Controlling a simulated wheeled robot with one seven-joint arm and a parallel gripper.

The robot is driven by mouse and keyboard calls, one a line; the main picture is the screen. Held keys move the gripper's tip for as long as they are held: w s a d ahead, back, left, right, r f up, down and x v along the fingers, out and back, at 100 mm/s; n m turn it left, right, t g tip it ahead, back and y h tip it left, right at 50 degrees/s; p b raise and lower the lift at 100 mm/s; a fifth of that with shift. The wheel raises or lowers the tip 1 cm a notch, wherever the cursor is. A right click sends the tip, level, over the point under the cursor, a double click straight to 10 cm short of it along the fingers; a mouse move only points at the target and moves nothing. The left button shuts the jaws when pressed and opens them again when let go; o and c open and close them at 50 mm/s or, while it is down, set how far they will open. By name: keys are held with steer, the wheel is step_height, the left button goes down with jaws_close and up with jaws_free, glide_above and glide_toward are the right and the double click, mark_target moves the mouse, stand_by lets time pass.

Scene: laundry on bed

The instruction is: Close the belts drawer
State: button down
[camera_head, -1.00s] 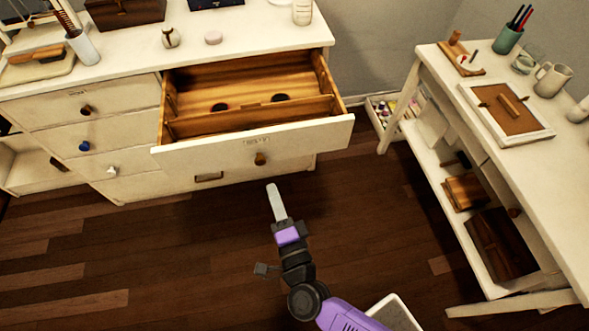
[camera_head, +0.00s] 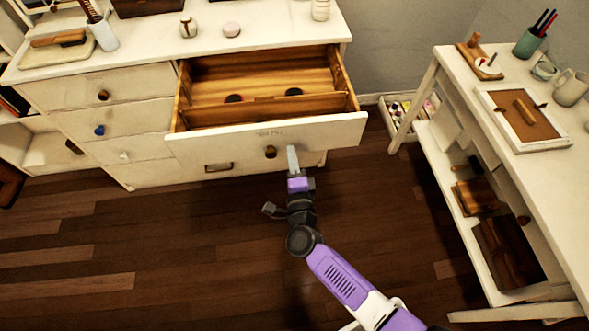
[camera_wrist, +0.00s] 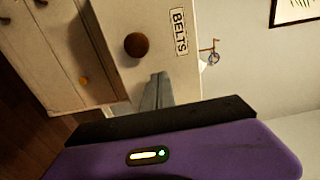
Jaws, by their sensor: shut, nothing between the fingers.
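The belts drawer (camera_head: 345,129) is the top right drawer of the white dresser, and it is pulled out. Inside are wooden walls, a divider and two dark round items. In the wrist view its front carries a BELTS label (camera_wrist: 179,32) and a brown round knob (camera_wrist: 137,45). My gripper (camera_head: 292,158) is shut and empty. In the head view its tip is just right of the knob (camera_head: 270,152), at the lower part of the drawer front. In the wrist view the fingers (camera_wrist: 158,90) overlap the drawer front below the knob; I cannot tell whether they touch it.
The dresser top (camera_head: 270,32) holds a cup, a small jar and a pink round item. A white side table (camera_head: 455,75) with a lower shelf stands at the right. A small crate (camera_head: 398,108) sits on the floor between them. The wooden floor in front is mostly clear.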

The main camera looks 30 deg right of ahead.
steer(key=shift+x, duration=0.95)
